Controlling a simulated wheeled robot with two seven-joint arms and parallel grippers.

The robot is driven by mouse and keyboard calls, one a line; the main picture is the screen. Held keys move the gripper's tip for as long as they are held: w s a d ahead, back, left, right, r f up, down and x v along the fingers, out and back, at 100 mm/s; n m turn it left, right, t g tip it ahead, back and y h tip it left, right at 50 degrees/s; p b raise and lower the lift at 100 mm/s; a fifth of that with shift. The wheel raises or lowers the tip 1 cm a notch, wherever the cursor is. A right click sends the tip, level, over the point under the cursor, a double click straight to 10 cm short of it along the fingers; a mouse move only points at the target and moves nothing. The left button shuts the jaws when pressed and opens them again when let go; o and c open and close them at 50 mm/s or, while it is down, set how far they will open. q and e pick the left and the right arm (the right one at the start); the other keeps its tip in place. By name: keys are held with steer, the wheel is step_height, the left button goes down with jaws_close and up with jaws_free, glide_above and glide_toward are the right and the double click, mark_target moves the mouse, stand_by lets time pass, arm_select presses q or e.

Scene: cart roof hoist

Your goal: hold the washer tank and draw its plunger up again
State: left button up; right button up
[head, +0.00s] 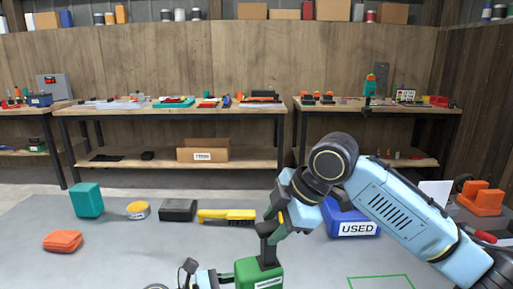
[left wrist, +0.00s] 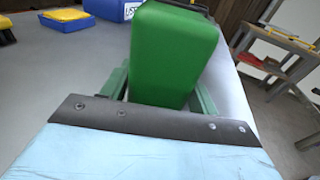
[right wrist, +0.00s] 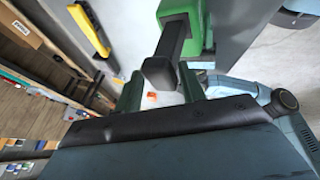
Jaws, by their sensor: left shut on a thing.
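The green washer tank (head: 258,276) stands at the bottom middle of the head view, its lower part cut off. Its black plunger (head: 266,246) rises from the top, with a dark handle at its upper end. My right gripper (head: 272,222) is at that handle, fingers on either side. In the right wrist view the handle (right wrist: 159,72) fills the gap between the fingers, and the rod runs back to the tank. My left gripper (left wrist: 160,92) is shut on the tank, one finger on each side. In the head view only part of the left arm shows, left of the tank.
A blue "USED" bin (head: 352,222) stands behind my right arm. A yellow brush (head: 228,216), a dark box (head: 178,210), a round tin (head: 138,210), a teal block (head: 88,200) and an orange bundle (head: 62,241) lie on the grey surface. A green outline (head: 380,282) marks an empty patch.

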steer(key=o, duration=0.4)
steer(key=v, duration=0.6)
stand_by(0.6)
